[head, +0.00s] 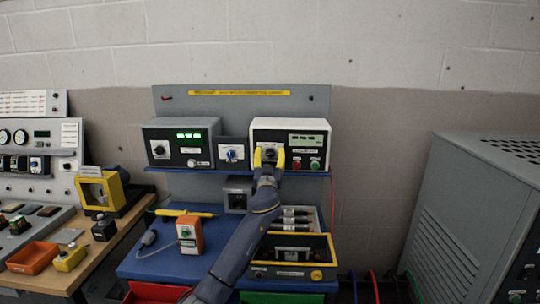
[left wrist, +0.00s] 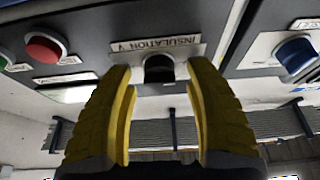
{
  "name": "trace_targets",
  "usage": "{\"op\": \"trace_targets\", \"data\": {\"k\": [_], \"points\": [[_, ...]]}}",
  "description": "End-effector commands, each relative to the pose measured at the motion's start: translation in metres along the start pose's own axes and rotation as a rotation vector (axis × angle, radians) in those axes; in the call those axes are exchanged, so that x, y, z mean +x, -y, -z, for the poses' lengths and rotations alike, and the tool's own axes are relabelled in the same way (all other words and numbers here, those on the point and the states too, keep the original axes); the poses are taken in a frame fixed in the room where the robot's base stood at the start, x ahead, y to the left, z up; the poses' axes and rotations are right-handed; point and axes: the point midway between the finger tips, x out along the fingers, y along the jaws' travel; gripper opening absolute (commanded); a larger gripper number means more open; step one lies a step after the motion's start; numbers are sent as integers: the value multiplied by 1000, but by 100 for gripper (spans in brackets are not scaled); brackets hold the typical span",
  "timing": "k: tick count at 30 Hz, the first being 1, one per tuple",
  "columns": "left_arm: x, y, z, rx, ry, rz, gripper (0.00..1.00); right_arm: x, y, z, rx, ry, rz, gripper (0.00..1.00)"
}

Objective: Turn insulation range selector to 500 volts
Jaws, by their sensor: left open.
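The knob's setting is too small to read. My right gripper is not in view.
A red button (left wrist: 44,49) is beside the knob on the panel. A blue selector (head: 232,153) sits on a small box to its left, near another meter with a green display (head: 188,135).

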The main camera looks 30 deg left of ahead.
Motion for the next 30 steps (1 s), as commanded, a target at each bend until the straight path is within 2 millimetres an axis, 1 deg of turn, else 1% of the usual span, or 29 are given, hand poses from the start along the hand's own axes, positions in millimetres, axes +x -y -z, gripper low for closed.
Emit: {"op": "trace_targets", "data": {"k": [2, 15, 16, 23, 30], "points": [[0, 0, 0, 0, 0, 0, 53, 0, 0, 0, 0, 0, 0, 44], [0, 0, 0, 0, 0, 0, 2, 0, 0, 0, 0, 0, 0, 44], [0, 0, 0, 0, 0, 0, 0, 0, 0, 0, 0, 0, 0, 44], [0, 0, 0, 20, -1, -8, 0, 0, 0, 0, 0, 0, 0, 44], [0, 1, 0, 135, -1, -55, 0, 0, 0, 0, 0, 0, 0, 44]]}}
